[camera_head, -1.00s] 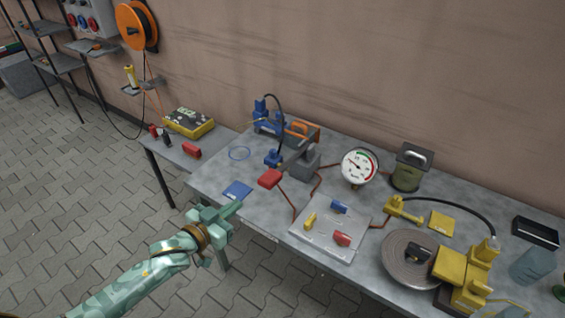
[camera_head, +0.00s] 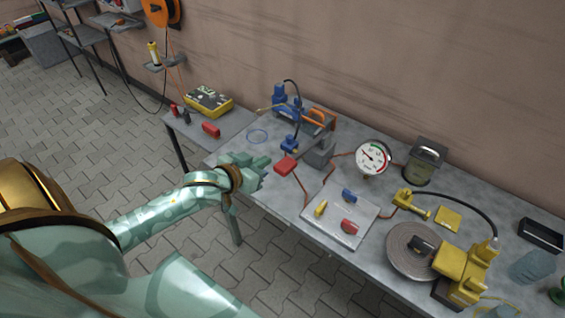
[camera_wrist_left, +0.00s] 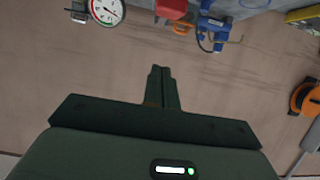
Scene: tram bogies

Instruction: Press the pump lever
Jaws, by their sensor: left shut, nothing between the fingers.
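A red block (camera_head: 286,165), which looks like the grip of the pump lever, stands over the table's front-left part, beside a grey block (camera_head: 318,152). A dark bar seems to run back from it. My left gripper (camera_head: 266,168) is shut and empty, just left of the red grip, with a small gap showing in the head view. In the left wrist view the shut fingers (camera_wrist_left: 162,85) point towards the wall, and the red grip (camera_wrist_left: 172,8) shows at the top edge beside blue fittings (camera_wrist_left: 210,30). My right gripper is not in view.
A round gauge (camera_head: 373,158) stands right of the grey block. Blue fittings (camera_head: 290,108) and an orange handle (camera_head: 322,117) are behind. A pale plate (camera_head: 345,236) with coloured blocks lies in front. Yellow equipment (camera_head: 465,270) and a coiled disc (camera_head: 404,255) are on the right.

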